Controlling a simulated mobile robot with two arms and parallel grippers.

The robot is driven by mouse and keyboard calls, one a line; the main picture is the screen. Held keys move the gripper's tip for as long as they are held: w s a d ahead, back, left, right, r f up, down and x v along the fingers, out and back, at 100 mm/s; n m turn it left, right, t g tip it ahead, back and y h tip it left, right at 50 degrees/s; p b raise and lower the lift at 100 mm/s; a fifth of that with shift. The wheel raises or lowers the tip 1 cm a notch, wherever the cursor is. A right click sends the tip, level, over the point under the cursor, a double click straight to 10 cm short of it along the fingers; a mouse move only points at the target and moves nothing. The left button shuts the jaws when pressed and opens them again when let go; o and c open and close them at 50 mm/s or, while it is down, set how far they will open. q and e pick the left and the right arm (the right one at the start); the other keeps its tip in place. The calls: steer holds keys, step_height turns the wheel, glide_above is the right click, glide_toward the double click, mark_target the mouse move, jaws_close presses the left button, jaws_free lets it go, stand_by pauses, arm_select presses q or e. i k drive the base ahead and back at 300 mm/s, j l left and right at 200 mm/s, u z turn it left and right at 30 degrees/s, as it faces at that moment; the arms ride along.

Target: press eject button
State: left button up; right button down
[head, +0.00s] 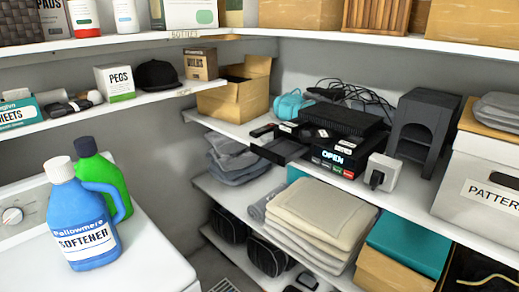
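A black disc player (338,151) stands on the middle shelf of the right-hand shelving, and its display (333,157) reads OPEN. Its disc tray (280,149) sticks out to the left. Small coloured buttons (347,174) sit along the lower front of the player. They are too small to tell which one is the eject button. Neither of my grippers shows in the head view.
A white plug-like box (382,172) stands right of the player, with a dark shelf unit (424,132) behind it. A black box (345,118) and cables lie on top and behind. Folded towels (322,212) lie below. Softener (82,225) stands on the white washer at left.

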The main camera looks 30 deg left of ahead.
mark_target(315, 160)
steer(key=u, duration=0.95)
steer(key=i+z, duration=0.15)
steer(key=z, duration=0.25)
